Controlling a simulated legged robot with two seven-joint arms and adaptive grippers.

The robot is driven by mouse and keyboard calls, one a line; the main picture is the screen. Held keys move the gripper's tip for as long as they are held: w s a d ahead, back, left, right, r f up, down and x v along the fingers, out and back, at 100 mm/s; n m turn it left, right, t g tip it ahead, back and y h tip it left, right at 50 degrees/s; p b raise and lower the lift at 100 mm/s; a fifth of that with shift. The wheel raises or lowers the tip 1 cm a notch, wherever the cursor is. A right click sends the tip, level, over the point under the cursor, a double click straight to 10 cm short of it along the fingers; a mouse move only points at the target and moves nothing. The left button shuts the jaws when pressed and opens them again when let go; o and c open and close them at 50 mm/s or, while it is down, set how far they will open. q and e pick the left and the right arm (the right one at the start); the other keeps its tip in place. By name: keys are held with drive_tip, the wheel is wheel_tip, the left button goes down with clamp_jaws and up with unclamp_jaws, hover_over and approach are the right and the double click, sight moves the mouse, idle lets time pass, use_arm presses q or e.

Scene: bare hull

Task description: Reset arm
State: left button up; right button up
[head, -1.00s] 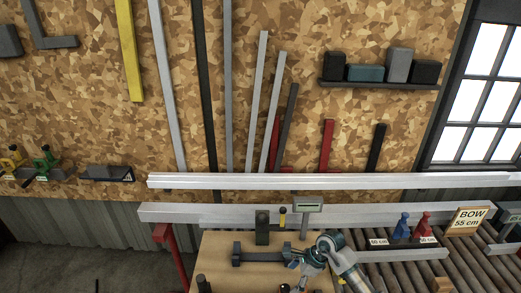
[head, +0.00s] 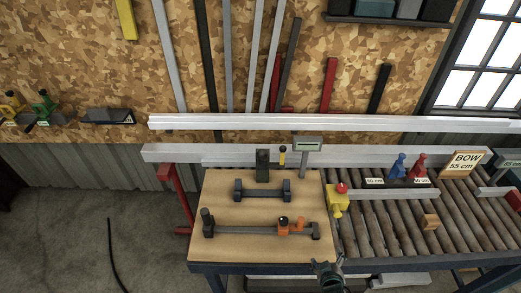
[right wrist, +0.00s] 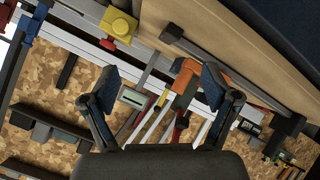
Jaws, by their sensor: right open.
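My right gripper (head: 328,272) is at the front edge of the wooden workbench (head: 228,248), low in the head view, and nothing shows in its grasp. In the right wrist view its two fingers (right wrist: 160,100) stand wide apart with empty space between them. On the bench lie a dark bar fixture (head: 263,191) and a longer bar with an orange clamp (head: 290,226). The orange clamp also shows beyond the fingers in the right wrist view (right wrist: 187,78). My left gripper is not in view.
A roller conveyor (head: 385,225) adjoins the bench on the right, with a small wooden block (head: 430,221) on it. A yellow block with a red button (head: 338,201) stands at the bench's right edge.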

drive_tip(key=s+a+f+m+g+y, duration=0.15)
drive_tip(key=s+f+g, duration=0.25)
drive_tip(key=s, duration=0.5)
drive_tip(key=s+f+m+g, duration=0.2)
drive_tip(key=s+f+g, duration=0.25)
drive_tip(key=s, duration=0.35)
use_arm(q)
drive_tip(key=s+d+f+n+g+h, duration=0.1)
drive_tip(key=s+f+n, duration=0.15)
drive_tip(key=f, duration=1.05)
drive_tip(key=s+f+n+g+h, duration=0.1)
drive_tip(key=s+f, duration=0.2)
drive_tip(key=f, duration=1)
use_arm(e)
wheel_tip(320, 180, down, 25)
drive_tip(key=s, duration=0.2)
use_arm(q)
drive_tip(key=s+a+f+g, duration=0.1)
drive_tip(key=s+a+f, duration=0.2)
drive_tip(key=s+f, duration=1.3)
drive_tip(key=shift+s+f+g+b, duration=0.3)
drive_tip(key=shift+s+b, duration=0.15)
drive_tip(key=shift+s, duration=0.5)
use_arm(e)
drive_tip(key=s+d+f+g, duration=0.1)
drive_tip(key=s+d+f, duration=0.2)
drive_tip(key=s+f, duration=1.4)
drive_tip(key=shift+s+g, duration=0.35)
drive_tip(key=shift+s, duration=0.05)
drive_tip(key=shift+n, duration=0.25)
